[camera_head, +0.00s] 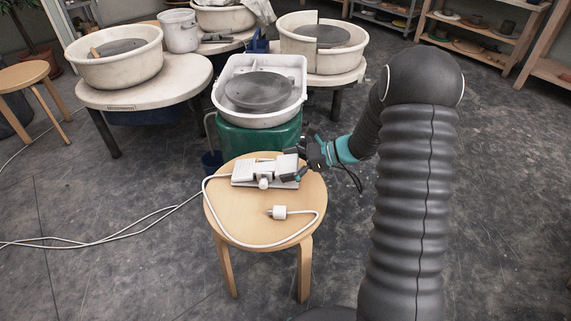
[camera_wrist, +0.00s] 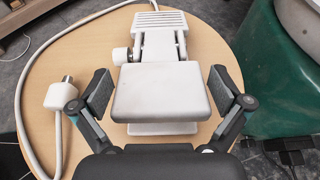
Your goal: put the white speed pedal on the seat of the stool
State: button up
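The white speed pedal (camera_head: 258,172) appears to rest on the round wooden seat of the stool (camera_head: 240,207), toward its back edge. In the wrist view, the pedal (camera_wrist: 160,92) has a wide plate in front, a ribbed end behind and a round knob at its left side. My gripper (camera_head: 297,168) is at the pedal's right end in the head view. In the wrist view, my gripper (camera_wrist: 160,74) is open, with one finger on each side of the wide plate. A gap shows between each finger and the plate.
The white cord with its plug (camera_head: 279,212) lies on the seat (camera_wrist: 85,50) and runs to the floor. A green pottery wheel (camera_head: 258,135) with a white basin stands right behind the stool. Another stool (camera_head: 24,76) stands at the left. Floor in front is clear.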

jog(key=shift+r, duration=0.2)
jog(key=v, duration=1.1)
jog(key=s+a+r+n+g+h, duration=0.1)
jog(key=s+a+r+n+h, duration=0.15)
jog(key=s+r+n, duration=0.35)
jog(key=s+a+r+n+g+h, duration=0.1)
jog(key=s+a+r+n+h, duration=0.2)
jog(key=s, duration=0.5)
jog(key=s+d+r+n+t+h, duration=0.2)
jog(key=s+n+h, duration=0.2)
jog(key=s, duration=0.3)
jog(key=s+d+r+n+t+h, duration=0.3)
jog(key=s+n+h, duration=0.1)
jog(key=s+n, duration=0.2)
jog(key=shift+s+n, duration=0.4)
jog(key=shift+s, duration=0.25)
